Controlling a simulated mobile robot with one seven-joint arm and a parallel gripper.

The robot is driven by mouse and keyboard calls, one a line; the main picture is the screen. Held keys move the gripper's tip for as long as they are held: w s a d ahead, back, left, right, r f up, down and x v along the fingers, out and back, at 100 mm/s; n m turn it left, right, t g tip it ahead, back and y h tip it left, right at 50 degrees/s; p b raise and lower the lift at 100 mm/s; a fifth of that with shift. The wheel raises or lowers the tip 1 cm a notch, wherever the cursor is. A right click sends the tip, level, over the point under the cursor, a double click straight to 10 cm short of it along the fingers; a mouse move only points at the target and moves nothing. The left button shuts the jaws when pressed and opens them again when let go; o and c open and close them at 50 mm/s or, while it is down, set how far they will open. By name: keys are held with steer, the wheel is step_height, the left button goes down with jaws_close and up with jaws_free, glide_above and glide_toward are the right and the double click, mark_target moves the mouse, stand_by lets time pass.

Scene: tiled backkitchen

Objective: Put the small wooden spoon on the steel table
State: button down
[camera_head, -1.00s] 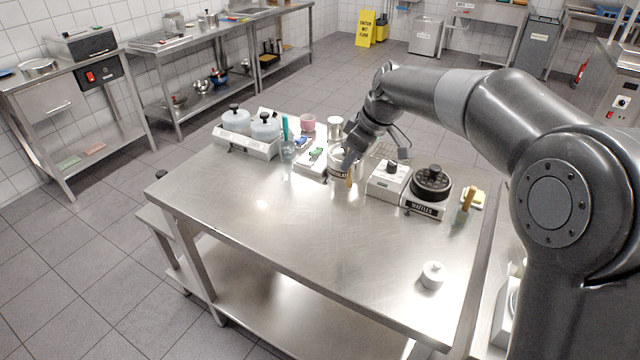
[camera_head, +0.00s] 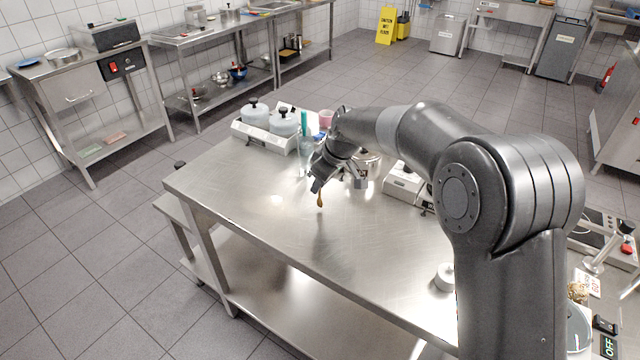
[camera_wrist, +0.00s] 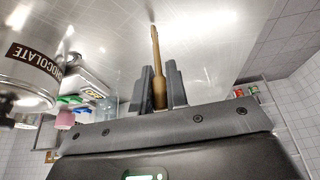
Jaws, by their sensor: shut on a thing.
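The small wooden spoon (camera_head: 320,200) hangs from my gripper (camera_head: 316,186), pointing down above the steel table (camera_head: 270,215). My gripper is shut on it. In the wrist view the spoon (camera_wrist: 157,65) stands between the two dark fingers (camera_wrist: 159,88), its thin end over the shiny tabletop (camera_wrist: 200,40). In the head view a dark shadow or reflection lies on the table below the spoon, and the spoon looks apart from the surface. The held end of the spoon is partly hidden by the fingers.
A chocolate pot (camera_wrist: 35,60) stands close to my gripper. Pots with lids on a white unit (camera_head: 262,135) and a glass with a teal item (camera_head: 305,150) stand along the back. A small white pot (camera_head: 445,277) is near the front right. The table's left and front middle are clear.

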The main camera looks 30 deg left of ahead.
steer(key=shift+f, duration=0.25)
steer(key=c, duration=1.4)
jaws_free()
steer(key=shift+f, duration=0.1)
steer(key=v, duration=1.2)
steer(key=shift+d, duration=0.15)
